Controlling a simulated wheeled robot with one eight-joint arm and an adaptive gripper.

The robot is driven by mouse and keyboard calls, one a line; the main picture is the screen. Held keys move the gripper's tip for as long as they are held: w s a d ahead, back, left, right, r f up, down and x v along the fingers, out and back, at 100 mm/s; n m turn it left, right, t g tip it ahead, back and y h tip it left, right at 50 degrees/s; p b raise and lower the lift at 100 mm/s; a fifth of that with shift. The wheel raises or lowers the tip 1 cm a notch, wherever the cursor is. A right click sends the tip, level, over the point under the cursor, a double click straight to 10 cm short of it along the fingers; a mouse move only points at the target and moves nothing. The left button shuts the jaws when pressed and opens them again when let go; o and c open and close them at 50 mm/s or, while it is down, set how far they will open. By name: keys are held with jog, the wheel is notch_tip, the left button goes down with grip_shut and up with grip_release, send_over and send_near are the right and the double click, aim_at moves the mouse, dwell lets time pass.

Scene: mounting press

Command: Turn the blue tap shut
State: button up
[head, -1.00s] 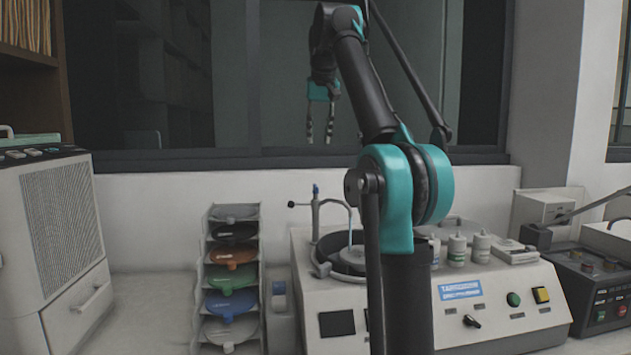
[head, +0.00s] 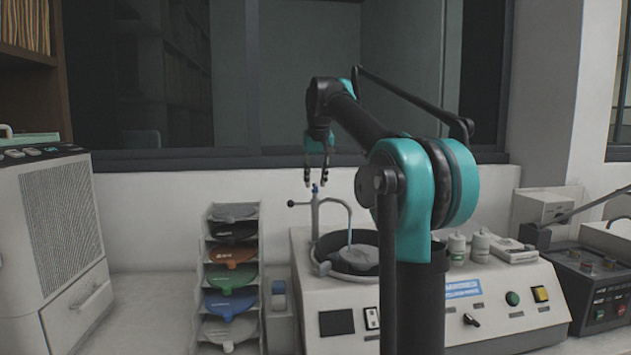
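The pipe stands at the left of the white press machine (head: 400,290), beside a round dark bowl (head: 352,262). My gripper (head: 317,184) points down just above the tap, its two dark fingers apart. The fingertips appear level with or slightly above the tap's top. I cannot tell whether they touch it. Nothing shows held between the fingers.
A black-knobbed side lever (head: 292,203) sticks out left of the pipe. A rack of coloured discs (head: 232,280) stands to the left. White bottles (head: 457,248) stand on the machine, right of my arm. A dark control box (head: 597,280) is at far right.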

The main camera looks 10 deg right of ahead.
jog(key=shift+w+f, duration=0.1)
jog(key=shift+f, duration=0.15)
jog(key=shift+c, duration=0.6)
grip_shut()
